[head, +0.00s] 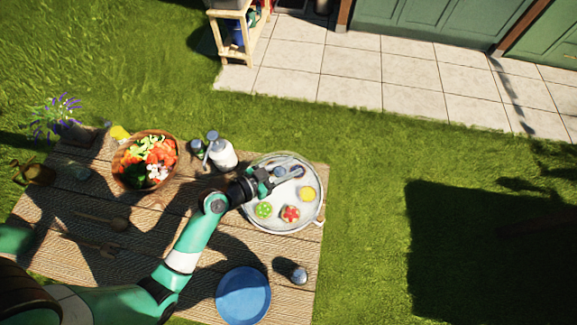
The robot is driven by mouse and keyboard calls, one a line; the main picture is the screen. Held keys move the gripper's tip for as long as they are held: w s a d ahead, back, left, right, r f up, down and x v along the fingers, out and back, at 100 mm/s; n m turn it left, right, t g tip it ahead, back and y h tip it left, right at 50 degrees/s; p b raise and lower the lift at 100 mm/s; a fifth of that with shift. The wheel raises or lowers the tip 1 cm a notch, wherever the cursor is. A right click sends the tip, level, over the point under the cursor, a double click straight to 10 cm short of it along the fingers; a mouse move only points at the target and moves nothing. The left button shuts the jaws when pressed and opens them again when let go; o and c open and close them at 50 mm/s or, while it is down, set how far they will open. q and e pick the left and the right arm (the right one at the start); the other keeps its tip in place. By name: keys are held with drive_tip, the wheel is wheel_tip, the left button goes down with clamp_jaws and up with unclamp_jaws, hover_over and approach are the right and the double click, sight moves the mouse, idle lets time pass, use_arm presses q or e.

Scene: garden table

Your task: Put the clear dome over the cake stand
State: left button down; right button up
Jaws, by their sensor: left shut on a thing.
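The round pale cake stand (277,222) is on the right end of the wooden table, seen from above. It bears several small cakes, among them a green one (263,210), a red-and-white one (290,213) and a yellow one (307,194). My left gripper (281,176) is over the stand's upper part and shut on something. That is probably the knob of the clear dome, but its walls are too faint to make out. I cannot tell whether the dome touches the stand. My right gripper is not in view.
The wooden table (185,218) also holds a salad bowl (147,160), a white bottle (222,156), a blue plate (243,296) and a small grey-topped item (299,275). Utensils (92,243) lie at the left. Grass lies beyond the table's right edge.

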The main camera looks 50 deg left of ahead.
sight(274, 174)
use_arm(q)
drive_tip(key=shift+c, duration=1.8)
unclamp_jaws()
drive_tip(key=v, duration=0.8)
drive_tip(key=shift+a, duration=0.1)
drive_tip(key=p+v, duration=0.2)
drive_tip(key=v, duration=0.1)
drive_tip(key=shift+r, duration=0.25)
drive_tip(key=shift+s, duration=0.3)
drive_tip(key=shift+f, duration=0.1)
